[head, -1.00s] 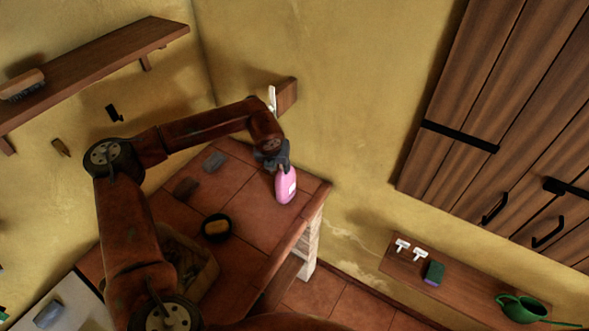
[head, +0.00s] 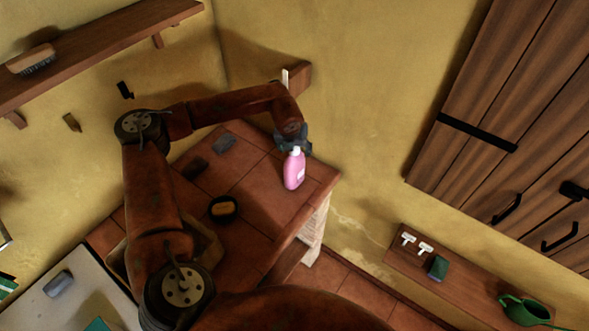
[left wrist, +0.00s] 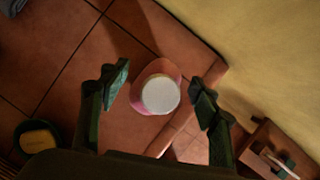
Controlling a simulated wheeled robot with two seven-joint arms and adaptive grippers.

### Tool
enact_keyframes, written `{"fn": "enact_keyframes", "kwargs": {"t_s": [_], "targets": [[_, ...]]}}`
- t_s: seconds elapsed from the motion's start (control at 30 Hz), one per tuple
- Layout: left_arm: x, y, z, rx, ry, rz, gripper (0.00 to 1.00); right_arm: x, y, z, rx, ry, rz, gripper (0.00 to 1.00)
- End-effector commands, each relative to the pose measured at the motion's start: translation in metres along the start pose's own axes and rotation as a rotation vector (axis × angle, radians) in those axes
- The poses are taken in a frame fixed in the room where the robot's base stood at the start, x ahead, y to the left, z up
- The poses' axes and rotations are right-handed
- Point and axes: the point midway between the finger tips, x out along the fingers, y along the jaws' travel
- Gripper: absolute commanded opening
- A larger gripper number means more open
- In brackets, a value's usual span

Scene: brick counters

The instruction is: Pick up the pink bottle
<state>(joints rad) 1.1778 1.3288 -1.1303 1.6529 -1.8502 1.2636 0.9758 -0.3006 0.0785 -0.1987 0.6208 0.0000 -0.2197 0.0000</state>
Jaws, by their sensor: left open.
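The pink bottle (head: 293,173) with a white cap stands upright on the tiled counter (head: 243,190), near its right edge. My left gripper (head: 292,142) is at the top of the bottle, on its far side in the head view. In the left wrist view the bottle's white cap (left wrist: 160,95) is seen from above, between the two spread fingers of my left gripper (left wrist: 160,92). There is a gap between each finger and the cap, so the gripper is open and empty. The right gripper is not in view.
The yellow wall (head: 350,110) rises close behind. A low shelf (head: 460,285) is at right.

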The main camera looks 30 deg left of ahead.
Motion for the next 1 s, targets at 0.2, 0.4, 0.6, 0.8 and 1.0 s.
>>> {"fn": "enact_keyframes", "kwargs": {"t_s": [0.2,0.4,0.6,0.8,1.0], "targets": [[0.031,-0.005,0.0,0.0,0.001,0.0,0.57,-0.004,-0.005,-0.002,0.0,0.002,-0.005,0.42],[0.039,-0.005,0.001,0.001,-0.001,-0.001,0.57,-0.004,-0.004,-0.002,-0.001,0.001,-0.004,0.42],[0.039,-0.006,0.001,0.001,-0.001,-0.001,0.53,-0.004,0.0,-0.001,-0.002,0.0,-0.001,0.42],[0.039,-0.005,0.001,0.001,-0.001,-0.001,0.39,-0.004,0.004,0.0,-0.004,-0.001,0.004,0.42],[0.038,-0.005,0.001,0.001,0.0,-0.001,0.25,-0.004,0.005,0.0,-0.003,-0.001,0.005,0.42]]}}
